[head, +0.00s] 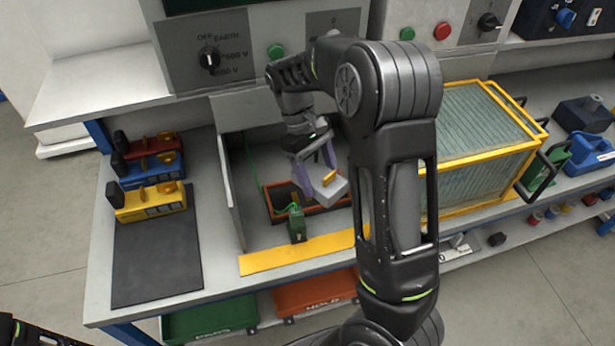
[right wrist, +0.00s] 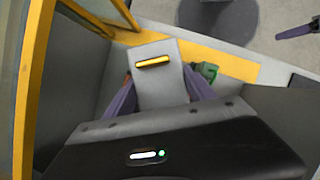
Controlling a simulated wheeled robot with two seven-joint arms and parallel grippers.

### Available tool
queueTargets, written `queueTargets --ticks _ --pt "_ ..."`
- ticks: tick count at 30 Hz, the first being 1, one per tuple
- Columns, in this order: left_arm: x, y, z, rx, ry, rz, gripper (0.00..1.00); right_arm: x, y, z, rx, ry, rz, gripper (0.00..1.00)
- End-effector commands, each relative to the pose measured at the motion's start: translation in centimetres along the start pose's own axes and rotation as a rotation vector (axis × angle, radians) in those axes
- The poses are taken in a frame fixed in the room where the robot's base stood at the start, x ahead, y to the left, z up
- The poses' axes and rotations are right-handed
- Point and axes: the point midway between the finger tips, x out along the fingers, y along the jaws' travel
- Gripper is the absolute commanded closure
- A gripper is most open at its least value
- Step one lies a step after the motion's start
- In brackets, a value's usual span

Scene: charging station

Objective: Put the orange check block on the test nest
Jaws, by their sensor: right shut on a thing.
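My right gripper (head: 318,168) has purple fingers shut on the check block (head: 330,188), a pale grey block with an orange bar on its face. The block also shows in the right wrist view (right wrist: 161,88), between the two fingers. The block is tilted in the head view, over the right part of the test nest (head: 280,216), a dark recess with an orange-red rim. I cannot tell whether block and nest touch. Part of my left arm shows at the lower left of the head view. A purple finger, apparently of my left gripper, shows at upper right in the right wrist view.
A grey-walled bay (head: 230,190) surrounds the nest, with a yellow strip (head: 300,250) at its front. A green clip (head: 297,223) stands at the nest's front edge. A yellow-framed cage (head: 480,135) stands to the right.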

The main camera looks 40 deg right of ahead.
Motion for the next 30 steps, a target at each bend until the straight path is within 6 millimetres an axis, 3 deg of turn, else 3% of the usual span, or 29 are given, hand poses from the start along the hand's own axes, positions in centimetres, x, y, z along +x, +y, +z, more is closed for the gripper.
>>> queueTargets --ticks 1,6,10,15,30 --pt "1.7 -0.5 -0.1 0.002 0.003 0.003 0.64 1.5 0.5 -1.7 -0.168 0.0 0.071 0.9" --pt "3.7 -1.0 -0.3 0.007 0.01 0.011 0.64 2.2 2.0 -5.5 -0.686 0.004 0.287 0.9" --pt "4.2 -1.0 -0.3 0.009 0.013 0.015 0.64 2.2 2.5 -7.2 -0.908 0.004 0.379 0.9" --pt "4.2 -1.0 -0.4 0.01 0.014 0.016 0.64 1.9 2.6 -7.7 -0.986 0.003 0.41 0.9" --pt "4.0 -1.0 -0.3 0.009 0.013 0.014 0.64 2.2 2.6 -7.7 -0.979 0.0 0.408 0.9"
